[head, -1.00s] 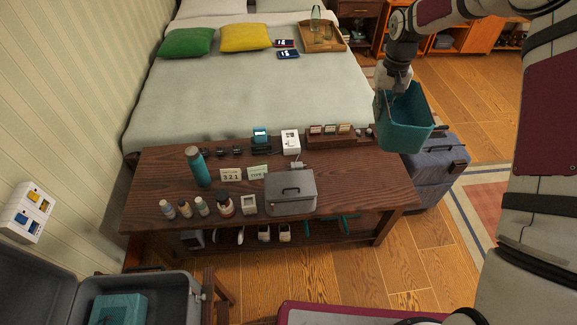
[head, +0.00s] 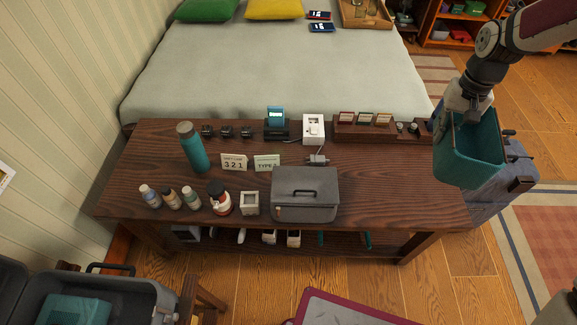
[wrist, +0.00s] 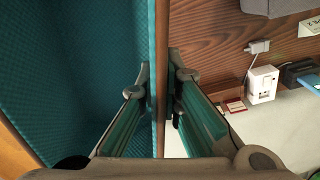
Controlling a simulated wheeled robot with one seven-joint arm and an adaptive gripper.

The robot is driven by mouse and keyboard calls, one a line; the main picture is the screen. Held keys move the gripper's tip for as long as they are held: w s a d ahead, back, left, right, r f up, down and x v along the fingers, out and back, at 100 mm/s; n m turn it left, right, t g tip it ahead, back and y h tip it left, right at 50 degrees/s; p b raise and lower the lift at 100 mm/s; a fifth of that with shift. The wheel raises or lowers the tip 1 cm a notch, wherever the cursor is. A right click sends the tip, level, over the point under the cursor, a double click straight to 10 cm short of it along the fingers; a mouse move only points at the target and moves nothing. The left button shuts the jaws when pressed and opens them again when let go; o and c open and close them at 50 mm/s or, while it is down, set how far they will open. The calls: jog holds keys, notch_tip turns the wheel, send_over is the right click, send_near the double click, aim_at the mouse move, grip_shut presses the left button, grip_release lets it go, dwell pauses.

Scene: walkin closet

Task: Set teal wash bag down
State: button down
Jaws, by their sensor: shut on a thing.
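The teal wash bag (head: 470,155) is an open-topped, box-like bag. In the head view it hangs from my gripper (head: 468,108), at the right end of the dark wooden table (head: 400,190). In the wrist view my gripper (wrist: 165,95) is shut on one thin wall of the bag, with a finger on each side. The bag's quilted inside (wrist: 75,60) fills the left of the wrist view and looks empty where it shows. The bag is held up; its exact height over the table edge is hard to tell.
On the table stand a grey case (head: 305,192), a teal bottle (head: 192,148), small bottles, cards, a white charger (head: 313,128) and a wooden organizer (head: 365,128). The table's right part is bare. A blue-grey suitcase (head: 505,190) stands on the floor behind the bag.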

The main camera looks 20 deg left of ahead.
jog(key=s+d+f+n+b, duration=0.1)
jog(key=s+f+n+b, duration=0.1)
jog(key=f+b, duration=0.5)
jog(key=s+d+f+n+b, duration=0.1)
jog(key=s+f+n+b, duration=0.1)
jog(key=f+b, duration=0.5)
jog(key=s+f+n+p, duration=0.1)
jog(key=s+f+n, duration=0.3)
jog(key=n, duration=0.4)
jog(key=s+d+f+n+p, duration=0.1)
jog(key=s+f+n, duration=0.3)
jog(key=s+n, duration=0.3)
jog(key=shift+s+f+n, duration=0.15)
jog(key=shift+f+n, duration=0.25)
jog(key=shift+n, duration=0.8)
jog(key=b, duration=0.2)
send_near(402, 199)
jog(key=shift+s+d, duration=0.15)
jog(key=shift+f, duration=0.3)
notch_tip(402, 199, down, 3)
jog(key=shift+f+b, duration=0.1)
jog(key=shift+b, duration=0.45)
